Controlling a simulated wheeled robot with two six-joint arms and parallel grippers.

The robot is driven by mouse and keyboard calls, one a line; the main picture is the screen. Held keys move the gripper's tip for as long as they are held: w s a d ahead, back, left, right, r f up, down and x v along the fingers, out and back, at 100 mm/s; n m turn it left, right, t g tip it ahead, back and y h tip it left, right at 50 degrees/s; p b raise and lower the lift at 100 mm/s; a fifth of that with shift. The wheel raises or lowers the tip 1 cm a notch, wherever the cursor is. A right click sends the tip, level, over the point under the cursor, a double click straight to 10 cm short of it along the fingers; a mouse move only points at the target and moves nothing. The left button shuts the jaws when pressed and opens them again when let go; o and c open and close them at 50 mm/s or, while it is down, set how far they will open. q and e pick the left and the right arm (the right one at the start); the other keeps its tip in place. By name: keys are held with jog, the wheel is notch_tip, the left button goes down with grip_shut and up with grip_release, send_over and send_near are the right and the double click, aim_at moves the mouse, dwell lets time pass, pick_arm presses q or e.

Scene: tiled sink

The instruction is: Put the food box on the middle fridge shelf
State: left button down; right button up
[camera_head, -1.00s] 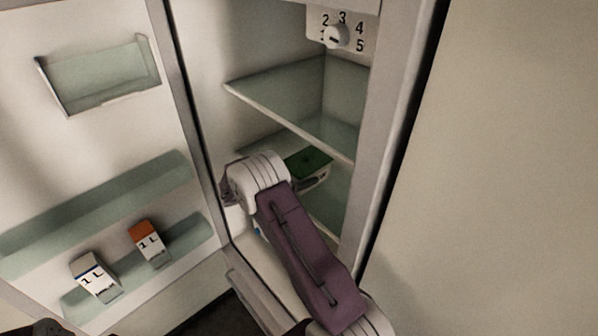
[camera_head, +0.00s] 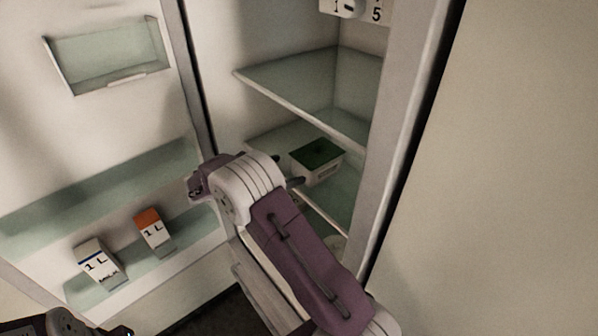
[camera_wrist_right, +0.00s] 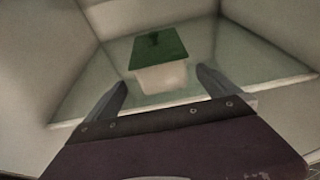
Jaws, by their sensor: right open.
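The food box (camera_head: 318,168), white with a dark green lid, sits upright on the second visible glass shelf (camera_head: 275,138) of the fridge. In the right wrist view, the box (camera_wrist_right: 160,66) stands straight ahead. My right gripper (camera_wrist_right: 162,86) is open and empty there, with its two fingers apart on either side of the line to the box. The box looks a little beyond the fingertips, with no contact visible. In the head view, my right wrist hides most of this gripper (camera_head: 294,183). Only part of my left arm shows at the bottom left corner; its jaws do not show.
Another glass shelf (camera_head: 320,92) lies above the box. The open fridge door on the left holds two cartons (camera_head: 153,231) (camera_head: 99,264) on its lower rack and an empty upper bin (camera_head: 108,58). The fridge's right side wall (camera_head: 405,130) stands close to the box.

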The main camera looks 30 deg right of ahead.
jog(key=shift+v, duration=0.8)
jog(key=shift+s, duration=0.1)
jog(key=s+a+f+m+y, duration=0.5)
jog(key=s+a+m+y, duration=0.1)
jog(key=s+m, duration=0.3)
jog(key=s+a+f+m+y, duration=0.6)
jog(key=s+m, duration=0.4)
jog(key=s, duration=0.2)
jog(key=a+y, duration=0.1)
jog(key=y, duration=0.1)
jog(key=shift+s+a+f+y, duration=0.2)
jog(key=shift+a+f+y, duration=0.1)
jog(key=shift+y, duration=0.1)
